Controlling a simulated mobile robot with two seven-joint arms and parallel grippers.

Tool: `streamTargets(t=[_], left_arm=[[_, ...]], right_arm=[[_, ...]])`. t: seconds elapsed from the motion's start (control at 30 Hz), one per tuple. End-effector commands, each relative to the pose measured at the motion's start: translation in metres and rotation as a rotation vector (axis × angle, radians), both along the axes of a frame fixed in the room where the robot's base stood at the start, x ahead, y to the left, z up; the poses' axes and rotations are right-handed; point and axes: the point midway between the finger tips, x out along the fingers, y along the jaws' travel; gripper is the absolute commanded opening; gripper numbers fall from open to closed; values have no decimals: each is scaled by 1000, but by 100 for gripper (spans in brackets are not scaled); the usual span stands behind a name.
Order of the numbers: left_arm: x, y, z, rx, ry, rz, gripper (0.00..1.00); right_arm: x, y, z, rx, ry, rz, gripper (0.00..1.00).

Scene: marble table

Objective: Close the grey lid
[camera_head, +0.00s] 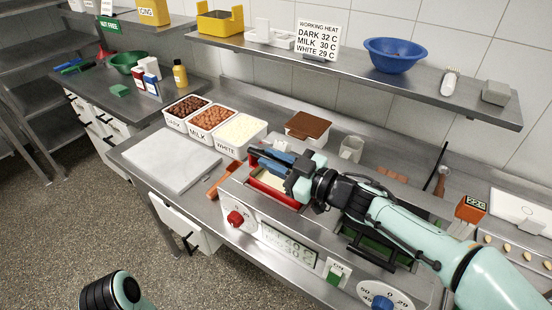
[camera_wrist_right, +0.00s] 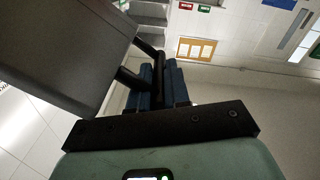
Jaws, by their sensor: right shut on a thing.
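The tempering machine (camera_head: 262,232) stands on the steel counter, with a red-rimmed well (camera_head: 272,190) whose pale contents show. My right gripper (camera_head: 274,158) is over the back of this well. In the right wrist view, its blue fingers (camera_wrist_right: 158,88) are shut on a black handle (camera_wrist_right: 130,78) attached to a large dark grey lid (camera_wrist_right: 60,45). The lid looks tilted. In the head view the gripper and arm hide most of it, so its exact angle cannot be told. My left gripper is out of the picture.
Tubs of dark, milk and white pieces (camera_head: 240,131) stand behind left, beside a marble slab (camera_head: 172,160). A shelf (camera_head: 440,90) with a blue bowl (camera_head: 394,54) runs above the counter. A grey cup (camera_head: 351,149) stands behind my right arm.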

Motion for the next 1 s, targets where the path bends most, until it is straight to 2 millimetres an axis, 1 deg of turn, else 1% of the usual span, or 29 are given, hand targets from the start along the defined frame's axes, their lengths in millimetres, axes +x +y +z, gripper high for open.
streamTargets(t=[0.37,0.4,0.43,0.47,0.7,0.8,0.87,0.97,1.0], left_arm=[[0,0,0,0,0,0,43],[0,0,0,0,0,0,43],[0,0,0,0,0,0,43],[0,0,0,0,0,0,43],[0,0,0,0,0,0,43],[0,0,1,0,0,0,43],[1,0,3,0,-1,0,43],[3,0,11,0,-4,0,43],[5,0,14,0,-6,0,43]], right_arm=[[0,0,0,-3,-5,-1,0],[0,0,0,-3,-4,-1,26],[0,0,0,-3,-4,-1,36],[0,0,0,-3,-4,-1,42],[0,0,0,-3,-4,0,42],[0,0,3,-2,-5,0,42],[0,0,9,-2,-7,0,42],[0,0,25,-2,-8,1,42],[0,0,34,-2,-10,0,42]])
